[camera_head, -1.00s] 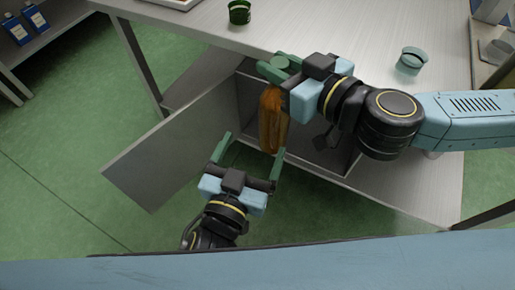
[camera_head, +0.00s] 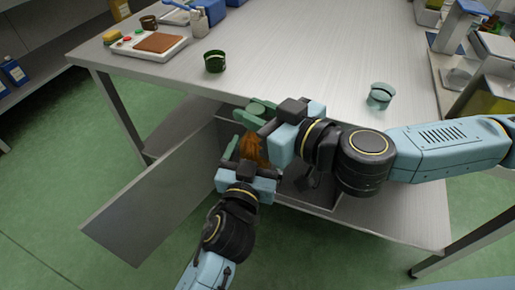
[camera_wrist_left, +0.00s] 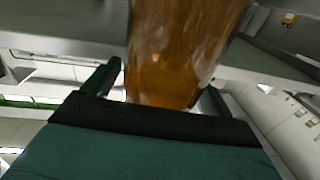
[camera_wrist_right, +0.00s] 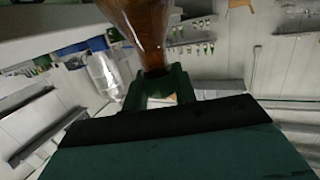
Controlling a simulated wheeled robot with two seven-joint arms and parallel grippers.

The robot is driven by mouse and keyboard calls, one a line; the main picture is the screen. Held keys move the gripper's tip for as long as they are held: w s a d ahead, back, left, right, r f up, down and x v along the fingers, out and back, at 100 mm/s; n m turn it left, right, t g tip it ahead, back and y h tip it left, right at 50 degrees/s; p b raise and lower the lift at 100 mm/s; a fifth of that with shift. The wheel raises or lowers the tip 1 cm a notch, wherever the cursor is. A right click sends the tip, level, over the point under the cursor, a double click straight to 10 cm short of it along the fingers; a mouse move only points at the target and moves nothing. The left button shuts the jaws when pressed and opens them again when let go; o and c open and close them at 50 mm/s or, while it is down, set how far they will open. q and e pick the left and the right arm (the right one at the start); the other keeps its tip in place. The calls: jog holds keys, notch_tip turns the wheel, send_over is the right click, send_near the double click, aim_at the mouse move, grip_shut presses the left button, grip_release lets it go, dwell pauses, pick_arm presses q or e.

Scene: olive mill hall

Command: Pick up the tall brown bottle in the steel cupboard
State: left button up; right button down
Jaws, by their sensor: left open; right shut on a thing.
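The tall brown bottle (camera_head: 250,148) is held in front of the open steel cupboard (camera_head: 290,183), below the table edge. My right gripper (camera_head: 257,112) is shut on its upper part; in the right wrist view the bottle (camera_wrist_right: 145,30) narrows to a neck between the fingers (camera_wrist_right: 160,85). My left gripper (camera_head: 238,160) is open at the bottle's lower part. In the left wrist view the wide amber body (camera_wrist_left: 180,55) stands between the spread left fingers (camera_wrist_left: 160,85). Whether those fingers touch it I cannot tell.
The cupboard door (camera_head: 155,195) stands open to the left. The steel table (camera_head: 300,55) above carries a dark green cup (camera_head: 215,61), a pale green cup (camera_head: 380,96) and a tray (camera_head: 130,46). The green floor (camera_head: 50,190) at left is clear.

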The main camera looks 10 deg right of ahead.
pick_arm(q)
jog(key=shift+w, duration=0.15)
jog(key=shift+c, duration=0.4)
pick_arm(e)
jog(key=shift+r, duration=0.15)
pick_arm(q)
jog(key=c, duration=1.4)
jog(key=shift+r, duration=0.15)
jog(key=shift+c, duration=1.1)
pick_arm(e)
jog(key=c, duration=1.6)
grip_release()
jog(key=o, duration=0.6)
jog(key=shift+c, duration=0.2)
